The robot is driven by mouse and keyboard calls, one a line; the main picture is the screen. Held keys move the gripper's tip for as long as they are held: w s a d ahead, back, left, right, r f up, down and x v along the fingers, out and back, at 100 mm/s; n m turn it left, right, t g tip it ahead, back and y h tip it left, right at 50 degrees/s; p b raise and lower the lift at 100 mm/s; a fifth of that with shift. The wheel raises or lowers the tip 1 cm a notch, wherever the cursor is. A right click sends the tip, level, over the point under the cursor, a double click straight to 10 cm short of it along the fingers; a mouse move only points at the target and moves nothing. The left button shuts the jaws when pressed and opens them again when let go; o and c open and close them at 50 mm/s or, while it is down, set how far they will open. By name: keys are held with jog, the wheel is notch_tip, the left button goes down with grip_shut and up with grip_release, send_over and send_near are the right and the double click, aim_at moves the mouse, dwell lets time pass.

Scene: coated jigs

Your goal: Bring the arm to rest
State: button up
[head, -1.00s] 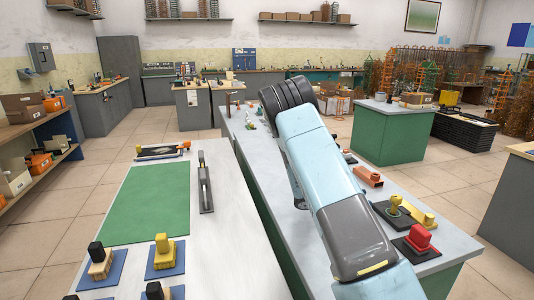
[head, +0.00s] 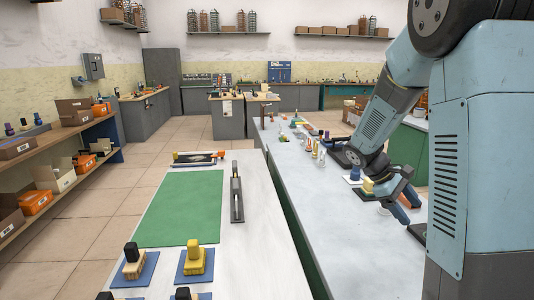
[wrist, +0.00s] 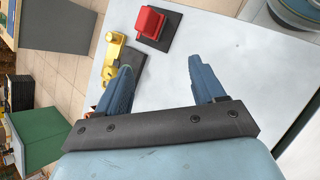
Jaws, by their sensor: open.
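My arm is bent at the right of the head view, with a large pale-blue link in front. My gripper (head: 407,208) hangs low over the right side of the grey bench (head: 340,245). In the wrist view my gripper (wrist: 160,72) has its two blue fingers spread wide, with nothing between them. Beyond the fingers, a red block on a black plate (wrist: 150,22) and a yellow piece (wrist: 113,50) beside a black plate stand on the bench. The left finger overlaps the yellow piece in the picture; I cannot tell whether they touch.
A white table (head: 235,268) with a green mat (head: 185,210) stands at the left. A grey tool (head: 237,195) lies beside the mat. Yellow (head: 195,260) and black-topped pieces (head: 132,262) stand on blue plates at the front. Shelves (head: 65,175) line the left.

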jog(key=s+a+r+m+t+y, duration=0.3)
jog(key=s+a+r, duration=0.3)
jog(key=s, duration=0.3)
jog(key=s+a+r+m+t+y, duration=0.4)
jog(key=s+a+r, duration=0.3)
jog(key=s+a, duration=0.2)
jog(key=shift+s+t+y, duration=0.4)
jog(key=shift+s+t, duration=0.35)
jog(key=shift+t, duration=0.15)
